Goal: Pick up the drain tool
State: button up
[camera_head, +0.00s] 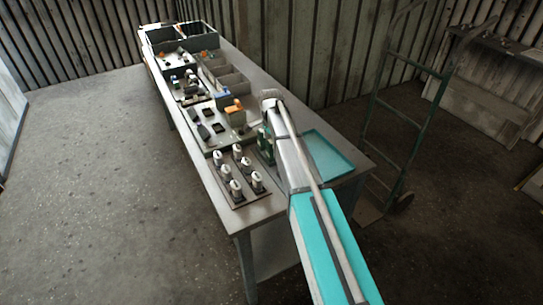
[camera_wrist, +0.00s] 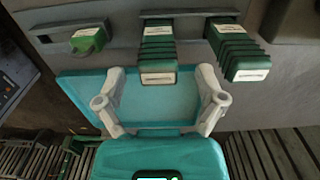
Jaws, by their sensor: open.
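My gripper (camera_wrist: 161,82) is open in the wrist view, its two pale grey fingers spread over a shallow teal tray (camera_wrist: 78,85). The near end of a row of green pieces (camera_wrist: 158,52), with a white label on its front, shows between the fingertips; I see no contact. A second green row (camera_wrist: 236,48) is beyond the right finger, and a single green piece with a pale label (camera_wrist: 88,39) is to the upper left. I cannot tell which is the drain tool. In the head view my arm hides part of the green pieces (camera_head: 265,141), and my fingers are not distinguishable.
The long grey table (camera_head: 235,217) carries several white-topped cylinders (camera_head: 225,172) on a dark plate, small parts trays and grey bins (camera_head: 228,80). The teal tray (camera_head: 328,153) lies right of my arm. A green hand truck (camera_head: 385,130) stands beyond. Open floor is left.

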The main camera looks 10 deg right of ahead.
jog(key=shift+f+b, duration=1.15)
jog(key=shift+f, duration=0.3)
jog(key=shift+c, duration=0.2)
jog(key=c, duration=1)
jog(key=shift+r, duration=0.2)
notch_tip(320, 180, up, 3)
jog(key=p, duration=0.3)
jog(key=s+r+p, duration=0.3)
jog(key=s, duration=0.1)
jog(key=s+r+p, duration=0.3)
jog(key=s, duration=0.2)
jog(key=s+r+p, duration=0.3)
jog(key=s+p, duration=0.1)
jog(key=s, duration=0.1)
jog(key=shift+a+r, duration=0.3)
jog(key=shift+r, duration=0.05)
jog(key=shift+f, duration=0.15)
